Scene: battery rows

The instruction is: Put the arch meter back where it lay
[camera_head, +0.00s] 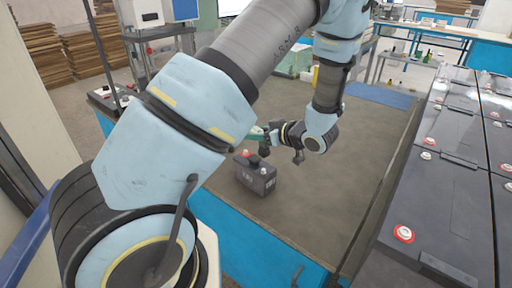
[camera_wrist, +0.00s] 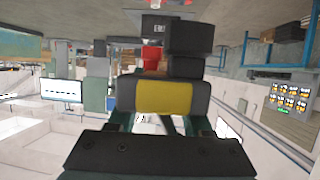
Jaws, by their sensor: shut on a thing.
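My gripper (camera_head: 264,146) reaches left over the brown work surface, low above a small dark box. In the wrist view my gripper (camera_wrist: 160,122) is shut on a dark block with a yellow face, which I take to be the arch meter (camera_wrist: 155,97). In the head view the meter is mostly hidden by the hand, and its arch shape does not show. The small dark box (camera_head: 256,180) has a pale label, red and pale knobs and a black top piece. I cannot tell whether the hand or meter touches it.
The brown work surface (camera_head: 340,200) is mostly bare to the right of the box. Large dark batteries (camera_head: 445,195) with red and white terminals stand in rows at the right. A blue mat (camera_head: 380,96) lies at the far end.

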